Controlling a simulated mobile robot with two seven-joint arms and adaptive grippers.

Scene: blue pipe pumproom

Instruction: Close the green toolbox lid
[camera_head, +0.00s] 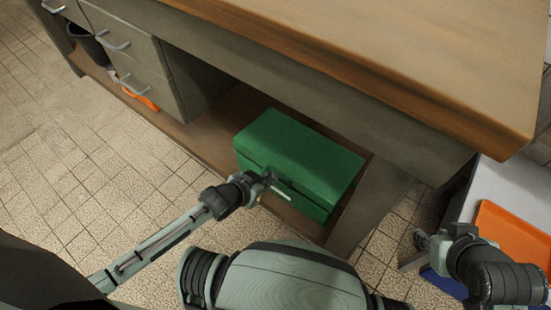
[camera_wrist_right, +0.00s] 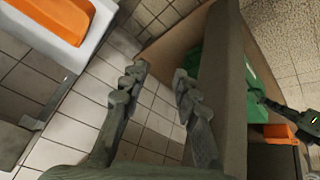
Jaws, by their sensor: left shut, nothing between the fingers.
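The green toolbox (camera_head: 300,158) stands on the low wooden shelf under the workbench, and its lid looks down over the box. Whether it is fully closed I cannot tell. My left gripper (camera_head: 277,188) is shut and empty at the toolbox's front face, near the lid seam; whether it touches I cannot tell. My right gripper (camera_head: 422,240) is away to the right of the toolbox. In the right wrist view its fingers (camera_wrist_right: 158,95) are apart with nothing between them. Part of the toolbox (camera_wrist_right: 258,85) shows there behind the bench leg.
The workbench top (camera_head: 400,45) overhangs the toolbox, and a bench leg (camera_head: 372,205) stands right of it. A white table with an orange tray (camera_head: 512,235) is at the right. Drawers (camera_head: 120,55) and a dark bin (camera_head: 88,42) are at the left.

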